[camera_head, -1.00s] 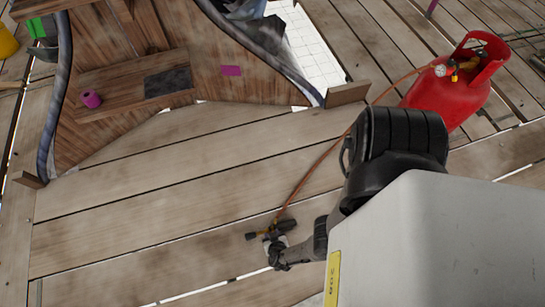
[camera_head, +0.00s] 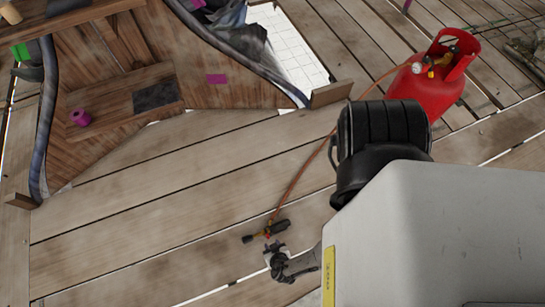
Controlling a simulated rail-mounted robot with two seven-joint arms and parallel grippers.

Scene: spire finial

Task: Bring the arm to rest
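My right gripper (camera_head: 273,254) is low in the middle of the picture, its arm coming in from the right. It is just below a black and brass torch (camera_head: 265,232) that lies on the planks at the end of an orange hose. A narrow gap seems to show between the gripper and the torch, and nothing can be made out between the fingers. The fingers are too small to tell whether they are open or shut. Much of that arm is hidden behind my own large grey and black parts. My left gripper is not in view.
The hose runs up to a red gas cylinder (camera_head: 435,85) at upper right. A wooden structure (camera_head: 110,95) with dark sheeting stands at upper left, with a magenta roll (camera_head: 81,117) on its ledge. The plank floor (camera_head: 170,205) between them is clear.

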